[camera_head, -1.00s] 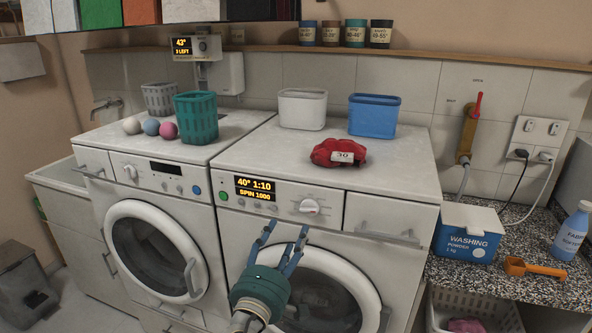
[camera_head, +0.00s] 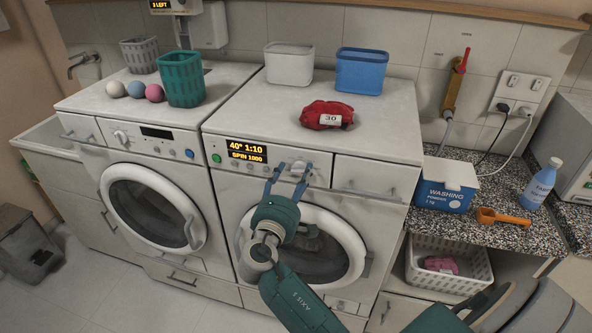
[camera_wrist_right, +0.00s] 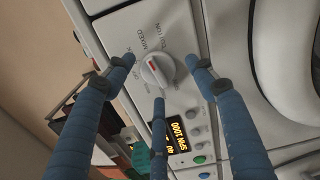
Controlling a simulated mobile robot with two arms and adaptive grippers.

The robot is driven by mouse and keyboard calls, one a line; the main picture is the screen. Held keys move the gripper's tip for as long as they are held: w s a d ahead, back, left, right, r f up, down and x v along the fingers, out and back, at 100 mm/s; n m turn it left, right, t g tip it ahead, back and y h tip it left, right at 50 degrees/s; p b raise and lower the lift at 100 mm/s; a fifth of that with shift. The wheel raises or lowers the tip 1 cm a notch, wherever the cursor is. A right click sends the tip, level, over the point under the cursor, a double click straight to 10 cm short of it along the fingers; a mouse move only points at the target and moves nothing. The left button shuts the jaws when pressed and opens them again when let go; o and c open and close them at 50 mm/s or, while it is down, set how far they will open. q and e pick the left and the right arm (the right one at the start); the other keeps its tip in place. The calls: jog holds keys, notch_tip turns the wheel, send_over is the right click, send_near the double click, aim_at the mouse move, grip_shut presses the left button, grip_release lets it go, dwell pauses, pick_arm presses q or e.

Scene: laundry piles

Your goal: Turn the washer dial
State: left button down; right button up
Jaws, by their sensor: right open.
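The right washer (camera_head: 372,212) has a lit panel (camera_head: 247,151) reading "40° 1:10" and "SPIN 1000". Its round white dial (camera_wrist_right: 158,70) shows clearly in the right wrist view, with a red mark on its face and printed labels around it. In the head view the dial is largely hidden by the blue fingers. My right gripper (camera_head: 289,172) is open, its fingers pointing at the dial. In the wrist view the three fingertips are spread around the dial, with gaps; I see no clear contact. My left gripper is not in view.
A second washer (camera_head: 190,140) stands to the left. A red cloth bundle (camera_head: 327,114) tagged 30, a white bin (camera_head: 289,65) and a blue bin (camera_head: 360,72) sit on top. A washing powder box (camera_head: 445,188) and orange scoop (camera_head: 503,217) lie on the counter at right.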

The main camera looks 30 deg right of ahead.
jog(key=shift+w+d, duration=0.3)
jog(key=shift+d, duration=0.1)
jog(key=c, duration=1.2)
jog(key=shift+a, duration=0.1)
